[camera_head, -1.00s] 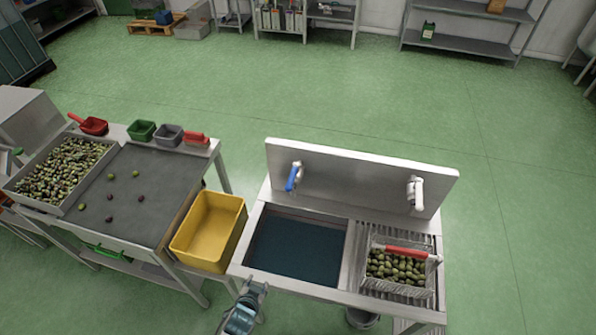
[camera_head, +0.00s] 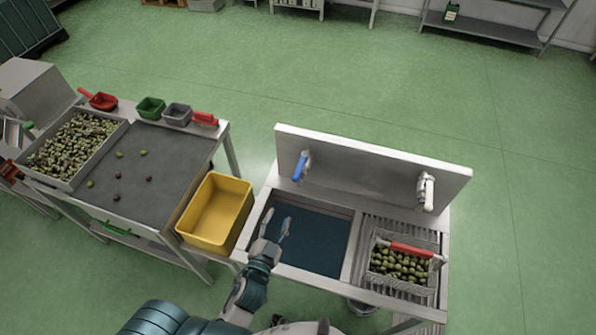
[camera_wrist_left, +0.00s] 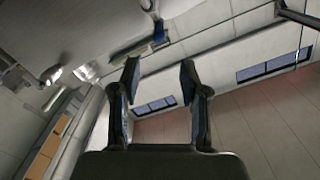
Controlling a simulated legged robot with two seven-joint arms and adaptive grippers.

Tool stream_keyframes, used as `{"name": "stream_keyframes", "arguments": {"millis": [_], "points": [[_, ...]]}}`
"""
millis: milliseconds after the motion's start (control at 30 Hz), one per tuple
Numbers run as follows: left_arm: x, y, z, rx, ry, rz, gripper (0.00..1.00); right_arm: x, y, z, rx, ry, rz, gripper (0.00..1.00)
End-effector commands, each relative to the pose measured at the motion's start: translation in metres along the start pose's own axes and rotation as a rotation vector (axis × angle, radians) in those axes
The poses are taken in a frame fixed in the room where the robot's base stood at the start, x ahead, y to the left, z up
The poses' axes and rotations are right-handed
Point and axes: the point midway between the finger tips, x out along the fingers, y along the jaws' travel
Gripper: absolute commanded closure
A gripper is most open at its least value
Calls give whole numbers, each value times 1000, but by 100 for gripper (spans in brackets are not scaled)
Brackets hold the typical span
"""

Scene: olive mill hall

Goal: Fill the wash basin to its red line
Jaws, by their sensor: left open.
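The wash basin (camera_head: 255,215) is sunk in a steel sink unit and has a dark blue floor or water surface; I cannot tell which. I cannot make out its red line clearly. A tap with a blue lever (camera_head: 301,167) is on the backsplash above the basin. My left gripper (camera_head: 280,217) is open and empty, over the basin's front left part, in front of and below the blue lever, apart from it. My right gripper is not seen.
A white tap (camera_head: 426,190) is at the backsplash's right. A basket of olives with a red handle (camera_head: 411,249) stands on the ribbed drainer. A yellow bin (camera_head: 243,212) adjoins the basin's left. A sorting table (camera_head: 165,165) with an olive tray stands further left.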

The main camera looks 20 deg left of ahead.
Motion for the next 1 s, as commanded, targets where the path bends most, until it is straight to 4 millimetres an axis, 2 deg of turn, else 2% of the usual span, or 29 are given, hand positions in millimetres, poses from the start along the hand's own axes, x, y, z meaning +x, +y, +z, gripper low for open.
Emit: {"name": "stream_keyframes", "arguments": {"millis": [100,267,700,900,1000], "points": [[2,1,-8,12,31,-1,56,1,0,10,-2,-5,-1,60],[21,1,-11,13,36,-1,56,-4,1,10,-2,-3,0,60],[124,0,-14,12,33,-1,56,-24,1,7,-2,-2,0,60],[158,1,-14,12,31,-1,56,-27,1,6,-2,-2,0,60],[168,1,-13,12,31,0,56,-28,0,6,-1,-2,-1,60]]}}
